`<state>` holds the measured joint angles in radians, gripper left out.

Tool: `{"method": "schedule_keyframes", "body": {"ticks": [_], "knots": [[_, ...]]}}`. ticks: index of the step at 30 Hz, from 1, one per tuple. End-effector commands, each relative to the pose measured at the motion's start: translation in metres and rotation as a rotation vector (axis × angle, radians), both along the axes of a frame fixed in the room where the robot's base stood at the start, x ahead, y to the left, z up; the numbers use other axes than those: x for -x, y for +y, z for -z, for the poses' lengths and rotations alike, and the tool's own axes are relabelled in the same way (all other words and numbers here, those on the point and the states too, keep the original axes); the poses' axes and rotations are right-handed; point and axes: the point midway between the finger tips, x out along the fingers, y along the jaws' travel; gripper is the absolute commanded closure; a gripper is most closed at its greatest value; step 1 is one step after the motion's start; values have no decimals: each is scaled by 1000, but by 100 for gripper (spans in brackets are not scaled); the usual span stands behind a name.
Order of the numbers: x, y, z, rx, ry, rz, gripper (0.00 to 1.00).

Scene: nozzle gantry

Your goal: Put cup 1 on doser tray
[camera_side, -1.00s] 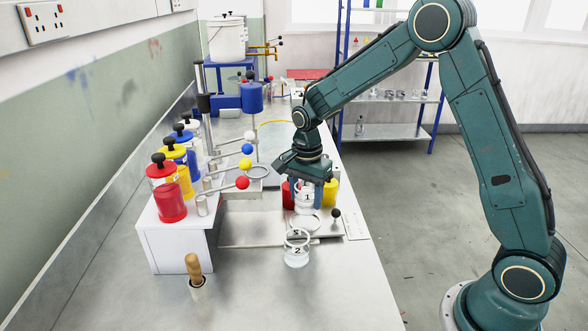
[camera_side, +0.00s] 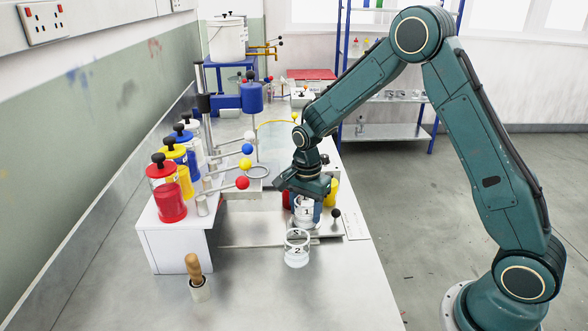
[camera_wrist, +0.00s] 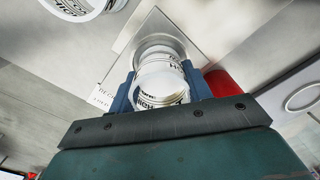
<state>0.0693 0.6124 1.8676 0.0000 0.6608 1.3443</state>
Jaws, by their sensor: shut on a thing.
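Cup 1 (camera_side: 306,213) is a clear cup with a white band marked 1. My gripper (camera_side: 306,206) is shut on it, with a blue finger on each side. The cup is upright over a light plate with a round disc (camera_wrist: 160,44), seen beyond it in the wrist view. I cannot tell whether the cup touches the disc. In the wrist view cup 1 (camera_wrist: 163,87) sits between the fingers. A flat metal tray (camera_side: 262,232) lies left of cup 1. No label shows which surface is the doser tray.
Cup 2 (camera_side: 297,251) stands just in front of cup 1. Red (camera_wrist: 224,84) and yellow (camera_side: 332,191) containers are close behind my gripper. A black-knobbed lever (camera_side: 336,214) stands at right. Coloured dispensers (camera_side: 171,196) line the left. The front bench is largely clear.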

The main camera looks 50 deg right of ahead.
Motion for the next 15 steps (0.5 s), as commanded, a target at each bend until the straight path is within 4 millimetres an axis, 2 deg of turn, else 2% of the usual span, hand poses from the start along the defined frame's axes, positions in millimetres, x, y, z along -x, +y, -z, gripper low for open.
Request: {"method": "schedule_keyframes", "body": {"ticks": [1, 2, 5, 15], "knots": [[0, 0, 1, 0, 1, 0, 76], [0, 0, 2, 0, 1, 0, 49], [0, 0, 2, 0, 1, 0, 30], [0, 0, 1, 0, 0, 0, 29]]}}
